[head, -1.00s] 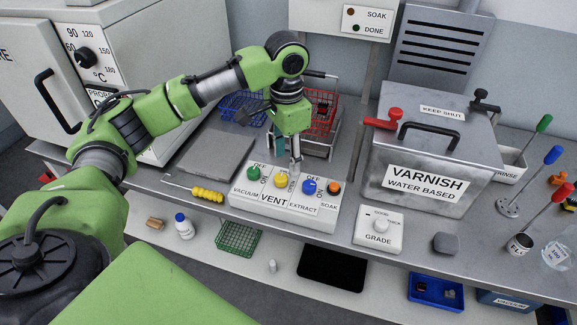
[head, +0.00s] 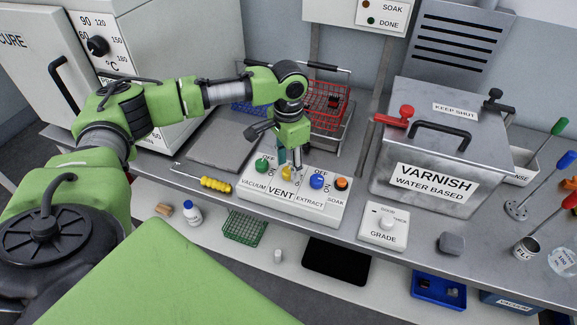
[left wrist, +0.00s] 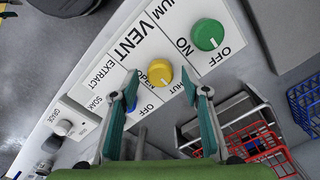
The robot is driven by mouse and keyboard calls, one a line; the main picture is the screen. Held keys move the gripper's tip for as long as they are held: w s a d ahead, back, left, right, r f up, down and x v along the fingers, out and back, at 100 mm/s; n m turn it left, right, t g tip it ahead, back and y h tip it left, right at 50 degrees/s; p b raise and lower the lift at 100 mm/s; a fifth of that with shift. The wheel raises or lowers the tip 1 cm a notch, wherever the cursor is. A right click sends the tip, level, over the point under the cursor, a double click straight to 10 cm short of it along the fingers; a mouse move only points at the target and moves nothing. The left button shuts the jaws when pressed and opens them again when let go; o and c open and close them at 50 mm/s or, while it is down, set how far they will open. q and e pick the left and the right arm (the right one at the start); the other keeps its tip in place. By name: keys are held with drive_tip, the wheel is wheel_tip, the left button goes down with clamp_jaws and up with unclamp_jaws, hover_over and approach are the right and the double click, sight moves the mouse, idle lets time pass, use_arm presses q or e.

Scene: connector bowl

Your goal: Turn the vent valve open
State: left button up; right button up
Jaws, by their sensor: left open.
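The vent valve is a yellow knob (head: 286,174) above the word VENT on a white control panel (head: 265,203). In the left wrist view the yellow knob (left wrist: 159,72) lies just beyond and between my two fingertips. My left gripper (head: 291,170) points down over the panel, its teal fingers partly covering the knob in the head view. In the left wrist view my left gripper (left wrist: 169,90) is open, with nothing held; I cannot tell whether a finger touches the knob. My right gripper is not in view.
A green vacuum knob (head: 262,166), a blue extract knob (head: 317,181) and an orange soak button (head: 341,184) flank the vent knob. A red wire basket (head: 325,108) stands behind. The varnish tank (head: 432,187) is to the right, and a yellow-handled screwdriver (head: 215,184) lies left.

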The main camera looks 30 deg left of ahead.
use_arm(q)
drive_tip(key=shift+f, duration=0.8)
